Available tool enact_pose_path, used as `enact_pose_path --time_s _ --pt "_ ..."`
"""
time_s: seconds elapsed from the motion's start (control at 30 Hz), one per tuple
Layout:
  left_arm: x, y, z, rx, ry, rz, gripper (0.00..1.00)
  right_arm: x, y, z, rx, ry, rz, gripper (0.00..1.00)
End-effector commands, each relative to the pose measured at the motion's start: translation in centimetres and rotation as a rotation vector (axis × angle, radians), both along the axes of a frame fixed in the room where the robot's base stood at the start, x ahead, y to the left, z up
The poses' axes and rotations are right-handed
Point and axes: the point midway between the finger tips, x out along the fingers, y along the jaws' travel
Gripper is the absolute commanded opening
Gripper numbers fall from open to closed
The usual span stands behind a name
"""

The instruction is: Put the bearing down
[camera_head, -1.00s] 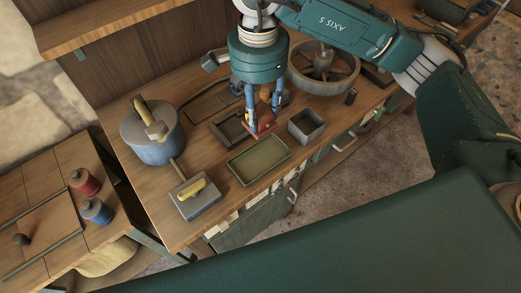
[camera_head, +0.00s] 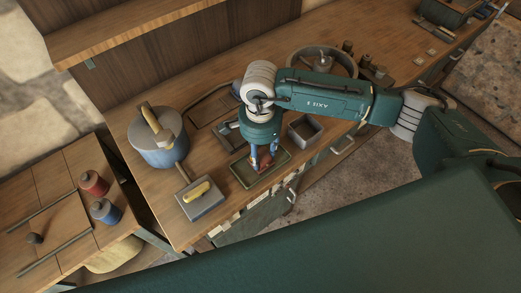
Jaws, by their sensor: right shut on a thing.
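My right gripper (camera_head: 262,164) points down over the shallow green tray (camera_head: 244,181) on the wooden workbench. It is shut on a small red part, which I take to be the bearing (camera_head: 264,161). The red part is low, inside the tray's outline; whether it touches the tray floor I cannot tell. The gripper and wrist hide part of the tray's far side. My left gripper is not in view.
A grey square box (camera_head: 305,133) stands right of the tray. A large wheel (camera_head: 322,60) lies behind. A blue-grey pot (camera_head: 160,145) and a block with a yellow handle (camera_head: 201,198) stand left. Red (camera_head: 93,183) and blue (camera_head: 105,211) canisters are on the side table.

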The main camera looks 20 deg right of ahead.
Motion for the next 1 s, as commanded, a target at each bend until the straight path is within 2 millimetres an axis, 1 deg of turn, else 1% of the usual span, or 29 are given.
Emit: enact_pose_path --time_s 0.17,0.33,0.37,0.4,0.43,0.67,0.8,0.83,0.87,0.93,1.0 --pt "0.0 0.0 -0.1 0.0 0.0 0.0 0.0 0.1 0.1 0.1 0.002 -0.003 0.0 0.0" --pt "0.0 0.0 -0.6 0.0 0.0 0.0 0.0 0.1 0.1 -0.3 0.001 -0.004 0.0 0.0" --pt "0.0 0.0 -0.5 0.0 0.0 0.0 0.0 0.1 0.0 -0.2 0.001 -0.002 0.0 0.44" --pt "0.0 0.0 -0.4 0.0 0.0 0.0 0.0 0.1 0.0 -0.2 0.001 -0.002 0.0 0.52" --pt "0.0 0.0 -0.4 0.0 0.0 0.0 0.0 0.1 0.0 -0.2 0.001 -0.002 0.0 0.57" --pt "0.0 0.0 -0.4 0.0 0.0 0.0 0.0 0.1 0.0 -0.2 0.0 -0.001 0.0 0.57" --pt "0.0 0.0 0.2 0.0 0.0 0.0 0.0 0.1 0.0 0.3 0.001 -0.001 0.0 0.57" --pt "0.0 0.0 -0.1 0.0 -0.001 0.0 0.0 0.1 0.0 0.4 0.002 -0.002 0.0 0.57" --pt "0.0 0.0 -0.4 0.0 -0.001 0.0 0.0 0.2 0.1 0.6 0.003 -0.004 0.0 0.57" --pt "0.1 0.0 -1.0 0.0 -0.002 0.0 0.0 0.3 0.1 1.6 0.003 -0.006 0.001 0.57" --pt "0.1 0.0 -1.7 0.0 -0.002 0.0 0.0 0.3 0.1 3.0 0.003 -0.008 0.0 0.57"
